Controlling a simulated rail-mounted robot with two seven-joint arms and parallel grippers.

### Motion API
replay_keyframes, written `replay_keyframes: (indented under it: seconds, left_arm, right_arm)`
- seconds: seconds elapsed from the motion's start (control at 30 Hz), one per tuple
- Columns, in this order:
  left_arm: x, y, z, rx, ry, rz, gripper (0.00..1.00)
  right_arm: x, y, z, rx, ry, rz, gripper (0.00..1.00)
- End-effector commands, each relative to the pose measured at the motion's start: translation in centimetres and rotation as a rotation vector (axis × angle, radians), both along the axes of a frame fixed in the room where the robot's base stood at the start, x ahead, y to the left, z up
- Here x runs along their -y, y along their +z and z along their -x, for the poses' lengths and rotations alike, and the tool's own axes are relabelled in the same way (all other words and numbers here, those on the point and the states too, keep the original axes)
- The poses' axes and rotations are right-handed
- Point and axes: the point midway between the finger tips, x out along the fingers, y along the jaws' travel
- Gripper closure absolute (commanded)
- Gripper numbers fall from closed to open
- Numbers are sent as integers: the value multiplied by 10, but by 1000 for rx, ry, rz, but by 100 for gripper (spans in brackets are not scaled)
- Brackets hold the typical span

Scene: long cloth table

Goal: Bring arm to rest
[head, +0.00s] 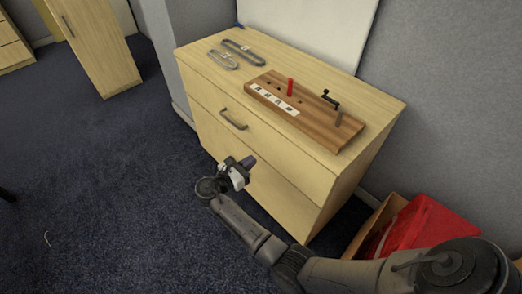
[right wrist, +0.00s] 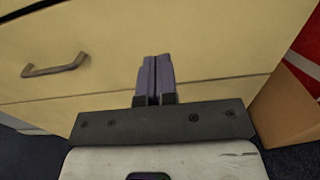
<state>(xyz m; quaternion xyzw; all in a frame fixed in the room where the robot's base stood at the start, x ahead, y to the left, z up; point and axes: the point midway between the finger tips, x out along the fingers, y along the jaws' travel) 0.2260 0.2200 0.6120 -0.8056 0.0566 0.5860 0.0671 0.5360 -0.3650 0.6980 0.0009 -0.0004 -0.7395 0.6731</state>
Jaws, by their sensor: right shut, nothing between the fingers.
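My right arm comes in from the lower right in the head view. My right gripper (head: 247,162) is in front of the light wood drawer cabinet (head: 270,150). In the right wrist view the two purple-grey fingers of the right gripper (right wrist: 155,78) are together, with nothing between them. They point at the drawer fronts (right wrist: 215,60), and I cannot tell the exact gap. The drawer handle (head: 233,120) is up and left of the gripper, apart from it. My left gripper is not in view.
On the cabinet top lie a wooden board (head: 305,112) with a red peg (head: 290,87) and a black crank (head: 331,98), and two grey loops (head: 243,52). A cardboard box (head: 375,225) with a red item (head: 425,228) stands right of the cabinet. Dark carpet (head: 90,190) is open at left.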

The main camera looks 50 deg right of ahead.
Motion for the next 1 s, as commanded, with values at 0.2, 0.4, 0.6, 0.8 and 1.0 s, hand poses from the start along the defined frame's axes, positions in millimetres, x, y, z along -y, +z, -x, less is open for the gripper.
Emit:
replay_keyframes:
  seconds: [0.2, 0.4, 0.6, 0.8, 1.0]
  left_arm:
    - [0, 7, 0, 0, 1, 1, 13]
    - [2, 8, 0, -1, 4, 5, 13]
    - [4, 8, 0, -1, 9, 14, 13]
    - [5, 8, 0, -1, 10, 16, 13]
    - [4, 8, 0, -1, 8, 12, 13]
  right_arm:
    - [-26, 1, -3, 1, 1, 0, 100]
    - [-34, 1, -4, 2, 0, 1, 100]
    - [-35, 1, -4, 19, 0, 3, 100]
    - [-35, 0, -5, 267, 6, 24, 100]
    - [-37, -20, -13, 792, -44, -182, 100]
